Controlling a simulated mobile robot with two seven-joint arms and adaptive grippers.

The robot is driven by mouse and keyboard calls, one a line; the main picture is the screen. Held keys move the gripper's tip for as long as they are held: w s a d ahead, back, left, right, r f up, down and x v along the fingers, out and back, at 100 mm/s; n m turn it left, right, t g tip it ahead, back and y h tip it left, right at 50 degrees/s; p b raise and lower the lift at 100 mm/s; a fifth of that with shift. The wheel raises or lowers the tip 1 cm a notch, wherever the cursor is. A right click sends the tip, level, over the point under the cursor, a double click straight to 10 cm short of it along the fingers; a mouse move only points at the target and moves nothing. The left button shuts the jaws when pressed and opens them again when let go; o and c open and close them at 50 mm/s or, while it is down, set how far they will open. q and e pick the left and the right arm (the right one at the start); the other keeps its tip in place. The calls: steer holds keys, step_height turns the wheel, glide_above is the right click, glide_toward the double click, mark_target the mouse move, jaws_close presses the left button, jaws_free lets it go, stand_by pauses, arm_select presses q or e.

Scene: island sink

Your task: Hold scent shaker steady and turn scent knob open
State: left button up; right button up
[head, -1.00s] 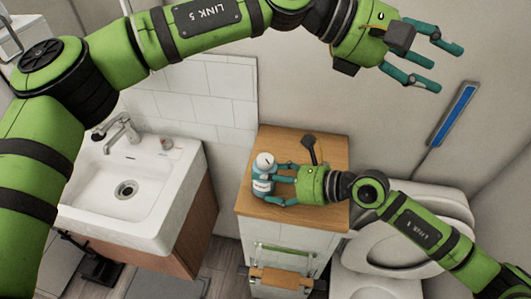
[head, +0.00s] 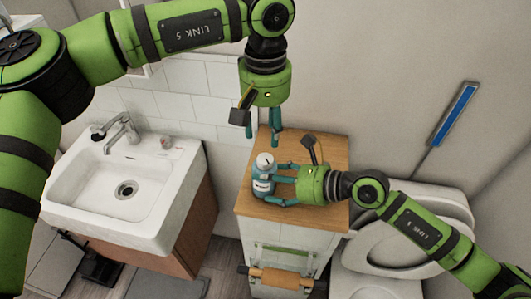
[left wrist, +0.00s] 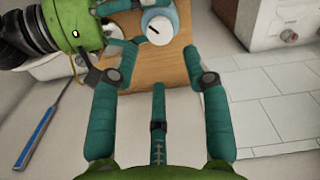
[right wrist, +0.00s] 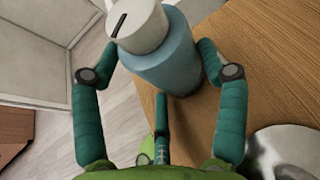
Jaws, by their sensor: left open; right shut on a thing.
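The scent shaker (head: 263,180) is a blue bottle with a white knob (head: 264,160) on top. It stands upright on the wooden top of a cabinet (head: 325,155). The knob has a dark slot, seen in the left wrist view (left wrist: 158,27) and right wrist view (right wrist: 137,24). My right gripper (head: 282,185) is shut on the shaker from the right, its fingers on both sides of the body. My left gripper (head: 274,136) is open and empty, pointing down above the back of the cabinet top, above and apart from the knob.
A white sink (head: 120,190) with a faucet (head: 122,127) is at the left. A toilet (head: 405,235) stands at the right. A tiled wall (head: 205,90) rises behind. The cabinet top behind my right gripper is mostly bare.

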mark_target(266, 159)
arm_select(q)
step_height(266, 159, down, 8)
steer(key=shift+f, duration=0.15)
stand_by(0.3)
steer(key=c, duration=0.9)
